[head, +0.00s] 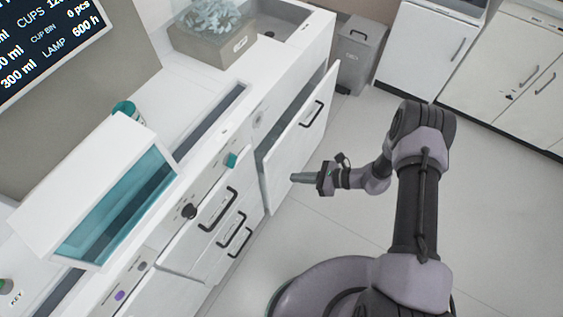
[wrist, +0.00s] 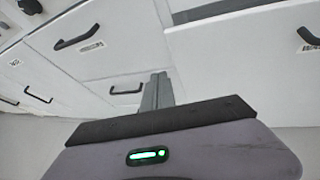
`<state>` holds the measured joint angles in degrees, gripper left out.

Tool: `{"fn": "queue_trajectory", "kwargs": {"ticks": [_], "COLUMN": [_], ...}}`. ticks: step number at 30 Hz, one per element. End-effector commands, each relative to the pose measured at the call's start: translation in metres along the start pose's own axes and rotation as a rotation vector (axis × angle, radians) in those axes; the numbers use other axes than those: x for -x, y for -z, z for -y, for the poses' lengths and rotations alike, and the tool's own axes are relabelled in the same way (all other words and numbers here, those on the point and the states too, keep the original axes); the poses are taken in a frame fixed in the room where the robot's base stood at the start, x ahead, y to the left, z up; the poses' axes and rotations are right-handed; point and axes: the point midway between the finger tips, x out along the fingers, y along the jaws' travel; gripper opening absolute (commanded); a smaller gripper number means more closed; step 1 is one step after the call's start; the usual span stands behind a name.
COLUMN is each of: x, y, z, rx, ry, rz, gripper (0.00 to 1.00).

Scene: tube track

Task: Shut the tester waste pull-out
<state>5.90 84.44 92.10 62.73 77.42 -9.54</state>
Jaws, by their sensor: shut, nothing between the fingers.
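The waste pull-out (head: 299,140) is a white front with a black bar handle, standing out from the counter's cabinet face with a gap behind its top edge. In the wrist view, a broad white front (wrist: 235,65) with a black handle at its right edge appears to be the same pull-out. My gripper (head: 293,178) is shut and empty, in front of the pull-out's lower part, fingers pointing at the cabinets. Its narrow grey fingers also show in the wrist view (wrist: 157,86). I cannot tell whether the fingertips touch the front.
Drawer fronts with black handles (head: 230,228) lie left of the pull-out. A teal-windowed machine (head: 115,190) and a box of pale blue items (head: 212,38) are on the counter (head: 200,112). A grey bin (head: 361,50) stands beyond. The floor (head: 490,180) at right is clear.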

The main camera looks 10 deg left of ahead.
Motion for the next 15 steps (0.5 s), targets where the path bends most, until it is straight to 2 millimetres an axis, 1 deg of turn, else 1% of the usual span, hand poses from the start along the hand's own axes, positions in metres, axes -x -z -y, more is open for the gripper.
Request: {"fn": "queue_trajectory", "kwargs": {"ticks": [1, 3, 6, 8, 11, 15], "x": [0.006, 0.022, 0.039, 0.042, 0.034, 0.008], "y": [0.021, 0.033, 0.041, 0.042, 0.036, 0.024], "z": [0.002, 0.007, 0.012, 0.013, 0.016, 0.023], "rx": [0.006, 0.039, 0.067, 0.076, 0.08, 0.081], "ry": [0.051, 0.144, 0.246, 0.273, 0.276, 0.272], "rz": [0.136, 0.296, 0.419, 0.446, 0.452, 0.451], "gripper": [0.0, 0.0, 0.0, 0.0, 0.0, 0.0]}}
